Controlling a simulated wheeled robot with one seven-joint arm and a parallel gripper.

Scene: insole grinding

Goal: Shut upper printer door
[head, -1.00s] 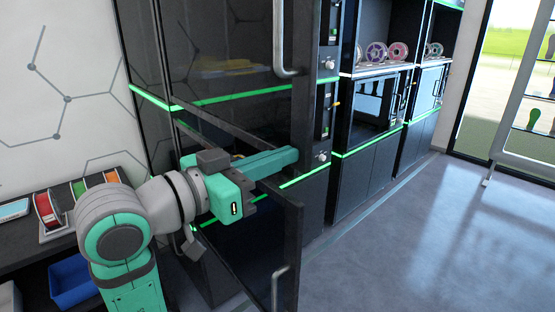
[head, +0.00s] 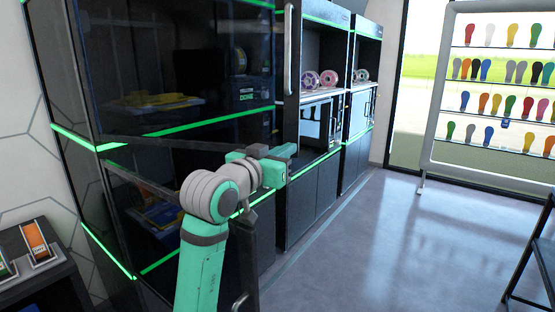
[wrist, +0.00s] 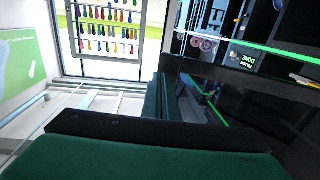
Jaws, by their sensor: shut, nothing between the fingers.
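The upper printer door (head: 215,50) is a dark see-through panel with a vertical metal handle (head: 288,50) near its right edge. It stands swung out from the printer, and yellow items show through it. My gripper (head: 288,165) is shut and empty, by the lower outer corner of this door. I cannot tell whether it touches the door. In the wrist view, the closed green fingers (wrist: 166,98) are beside a dark glossy panel (wrist: 250,100) to their right. My forearm hides part of the lower printer area in the head view.
The lower door (head: 246,250) also stands open, below my arm. Other printer cabinets (head: 318,120) with spools line the back. Clear floor (head: 400,250) lies to the right. An insole rack (head: 500,100) stands at the far right, and a side table (head: 40,275) at the left.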

